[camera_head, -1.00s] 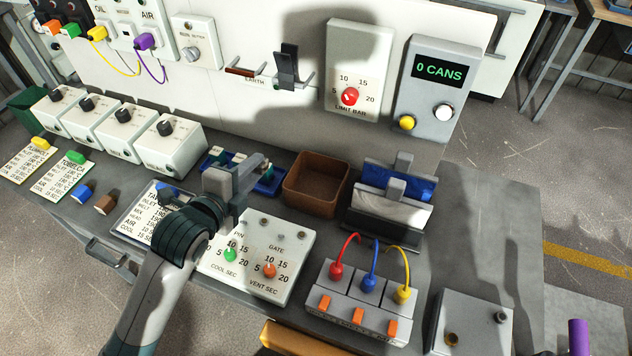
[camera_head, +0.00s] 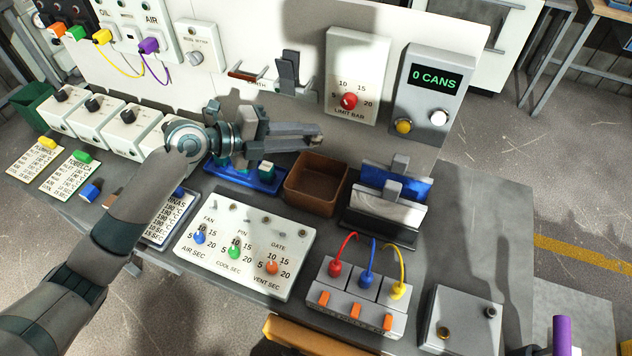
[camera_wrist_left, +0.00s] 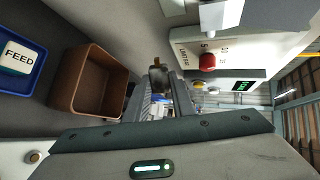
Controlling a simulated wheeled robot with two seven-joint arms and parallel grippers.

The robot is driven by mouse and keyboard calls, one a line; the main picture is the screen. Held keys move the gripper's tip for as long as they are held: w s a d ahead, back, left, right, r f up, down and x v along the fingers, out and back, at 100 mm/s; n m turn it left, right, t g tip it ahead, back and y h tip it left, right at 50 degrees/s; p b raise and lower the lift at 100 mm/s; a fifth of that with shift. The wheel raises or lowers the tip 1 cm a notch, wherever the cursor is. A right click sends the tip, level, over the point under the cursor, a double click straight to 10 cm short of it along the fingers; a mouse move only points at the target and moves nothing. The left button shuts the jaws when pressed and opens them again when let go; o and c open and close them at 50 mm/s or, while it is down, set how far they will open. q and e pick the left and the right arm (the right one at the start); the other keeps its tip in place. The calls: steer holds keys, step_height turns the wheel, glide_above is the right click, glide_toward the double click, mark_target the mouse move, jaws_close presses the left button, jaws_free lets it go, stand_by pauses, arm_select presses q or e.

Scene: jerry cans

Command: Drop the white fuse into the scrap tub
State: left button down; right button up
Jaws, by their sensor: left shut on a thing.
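My left gripper (camera_head: 312,137) is raised above the back of the bench, over the gap between the blue tray and the brown tub. The brown open tub (camera_head: 330,204), likely the scrap tub, stands just below and in front of the fingertips. It also shows in the left wrist view (camera_wrist_left: 62,92) and looks empty. My right gripper is not in view.
The blue tray (camera_head: 232,178) left of the tub holds a block marked FEED (camera_wrist_left: 19,57). A rack with blue and white plates (camera_head: 385,215) stands right of the tub. The upright panel with the limit bar dial (camera_head: 357,75) is close behind the gripper.

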arm_select(q)
steer(key=shift+f, duration=0.15)
steer(key=shift+f+b, duration=0.3)
steer(key=shift+f, duration=2.55)
steer(key=c, duration=1.4)
jaws_free()
steer(key=shift+c, duration=0.2)
steer(key=shift+a, duration=0.15)
